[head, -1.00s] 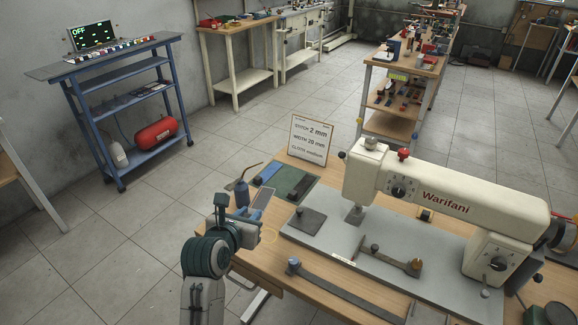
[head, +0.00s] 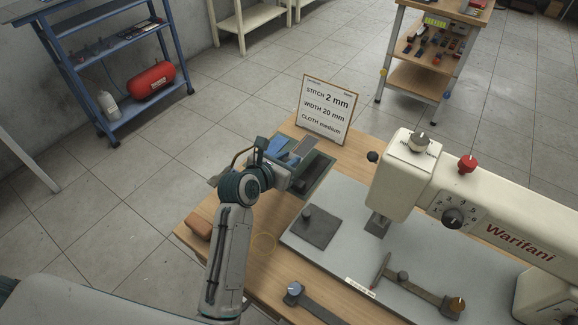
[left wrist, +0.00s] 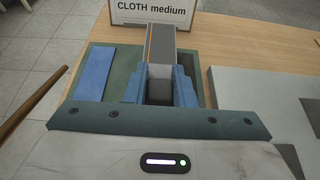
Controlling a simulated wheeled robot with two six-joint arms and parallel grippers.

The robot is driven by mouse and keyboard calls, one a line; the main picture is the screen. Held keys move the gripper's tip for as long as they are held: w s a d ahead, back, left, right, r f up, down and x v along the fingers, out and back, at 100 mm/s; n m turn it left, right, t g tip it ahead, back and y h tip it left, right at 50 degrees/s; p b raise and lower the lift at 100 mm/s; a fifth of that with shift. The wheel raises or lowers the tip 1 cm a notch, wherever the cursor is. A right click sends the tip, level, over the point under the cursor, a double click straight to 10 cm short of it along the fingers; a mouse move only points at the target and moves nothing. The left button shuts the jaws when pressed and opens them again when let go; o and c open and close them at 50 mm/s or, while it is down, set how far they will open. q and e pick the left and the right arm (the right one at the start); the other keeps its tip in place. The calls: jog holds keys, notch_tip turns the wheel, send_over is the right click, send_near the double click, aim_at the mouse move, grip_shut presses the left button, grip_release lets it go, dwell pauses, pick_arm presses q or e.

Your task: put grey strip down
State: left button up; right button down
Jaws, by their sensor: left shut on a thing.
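My left gripper (head: 287,165) is over the green mat (head: 322,187) at the table's back left corner. In the left wrist view its blue fingers (left wrist: 160,90) are shut on the grey strip (left wrist: 161,45), which has a thin orange line and points away from me toward the sign. The strip also shows in the head view (head: 302,148). I cannot tell whether it touches the mat. A blue strip (left wrist: 96,73) lies on the mat left of the fingers. A dark strip (head: 314,171) lies right of the grey one in the head view. My right gripper is not in view.
A sign (head: 326,108) reading stitch 2 mm, width 20 mm, cloth medium stands behind the mat. The cream sewing machine (head: 480,215) and its grey plate (head: 345,240) are to the right. A brown object (head: 198,227) is at the table's left edge.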

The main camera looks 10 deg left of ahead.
pick_arm(q)
jog(key=shift+f, duration=0.95)
notch_tip(320, 180, down, 3)
jog(key=shift+f, duration=0.55)
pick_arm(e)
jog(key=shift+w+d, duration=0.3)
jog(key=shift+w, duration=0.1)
